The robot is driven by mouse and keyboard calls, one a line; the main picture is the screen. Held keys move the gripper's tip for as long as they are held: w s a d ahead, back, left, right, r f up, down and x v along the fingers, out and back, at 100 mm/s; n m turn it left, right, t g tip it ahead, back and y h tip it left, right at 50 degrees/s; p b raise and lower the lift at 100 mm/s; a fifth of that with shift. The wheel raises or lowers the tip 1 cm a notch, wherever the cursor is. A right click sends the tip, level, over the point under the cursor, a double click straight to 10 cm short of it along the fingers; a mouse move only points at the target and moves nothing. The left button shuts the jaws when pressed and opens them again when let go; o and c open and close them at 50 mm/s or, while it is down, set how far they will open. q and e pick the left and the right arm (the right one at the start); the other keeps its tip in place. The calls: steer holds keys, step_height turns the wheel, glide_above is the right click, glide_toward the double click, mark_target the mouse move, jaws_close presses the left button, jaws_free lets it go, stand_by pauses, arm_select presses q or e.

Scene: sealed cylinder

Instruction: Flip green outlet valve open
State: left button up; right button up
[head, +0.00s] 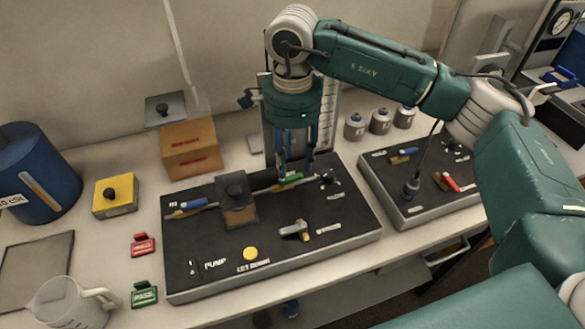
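The green outlet valve handle (291,179) sits on a pipe at the back of the dark panel (345,215), right of a dark block with an amber front. The handle lies roughly along the pipe. My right gripper (296,172) points down from above, with its two blue-grey fingers apart at the handle. The fingers partly hide the handle, and I cannot tell whether they touch it. My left gripper is not in view.
A blue-handled valve (194,204) and a grey-and-yellow lever (295,229) share the panel. A second panel (405,205) stands to the right. An orange box (190,150), a yellow box (115,196), a blue drum (36,172) and a clear jug (68,303) stand left.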

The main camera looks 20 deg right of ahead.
mark_target(292, 178)
step_height(292, 178, up, 8)
steer(key=shift+f, duration=0.15)
stand_by(0.4)
